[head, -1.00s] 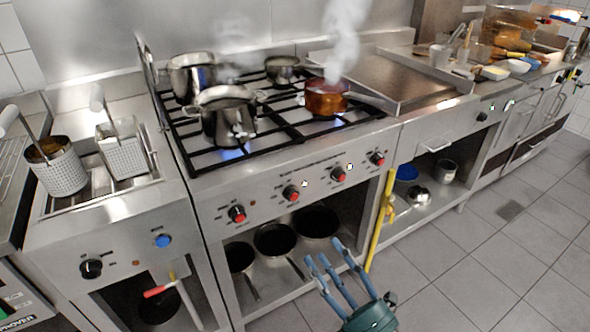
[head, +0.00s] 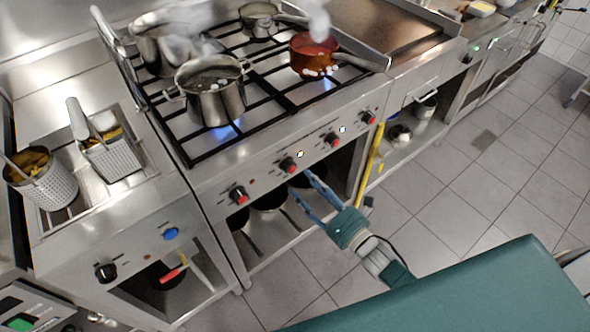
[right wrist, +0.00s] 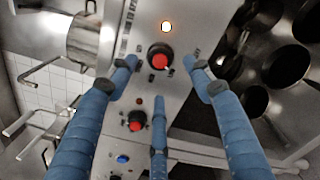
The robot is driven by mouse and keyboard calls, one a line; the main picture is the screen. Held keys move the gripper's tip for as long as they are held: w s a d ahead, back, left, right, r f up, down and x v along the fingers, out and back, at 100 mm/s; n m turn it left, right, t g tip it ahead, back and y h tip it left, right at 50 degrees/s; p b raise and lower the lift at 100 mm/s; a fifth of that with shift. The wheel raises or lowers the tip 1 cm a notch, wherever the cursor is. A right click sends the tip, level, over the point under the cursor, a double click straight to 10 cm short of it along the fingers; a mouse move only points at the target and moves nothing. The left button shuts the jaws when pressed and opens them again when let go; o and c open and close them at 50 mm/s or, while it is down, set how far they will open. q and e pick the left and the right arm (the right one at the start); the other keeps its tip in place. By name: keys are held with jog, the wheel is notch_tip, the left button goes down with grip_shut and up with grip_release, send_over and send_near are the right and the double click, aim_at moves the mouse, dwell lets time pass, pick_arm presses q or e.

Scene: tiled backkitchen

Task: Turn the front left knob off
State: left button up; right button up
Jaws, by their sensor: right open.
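The stove front has a row of black-and-red knobs. The leftmost knob (head: 239,194) has an unlit lamp beside it; the second knob (head: 288,164) has a lit lamp beside it. My right gripper (head: 302,183) is open and empty, its blue fingers close in front of the second knob. In the right wrist view the second knob (right wrist: 160,58) appears between the spread fingertips; I cannot tell whether they touch it. The leftmost knob (right wrist: 136,122) shows lower there. A steel pot (head: 211,95) stands over a blue flame at front left. My left gripper is not in view.
A red saucepan (head: 313,55) sits over another flame at front right, and steam rises at the back. Third (head: 331,139) and fourth knobs (head: 368,117) are further right. A fryer (head: 100,225) with baskets adjoins on the left. A yellow pipe (head: 375,152) runs down the stove's right side.

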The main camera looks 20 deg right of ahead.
aim_at(293, 171)
jog(key=x, duration=0.6)
jog(key=c, duration=1.1)
jog(key=shift+c, duration=0.2)
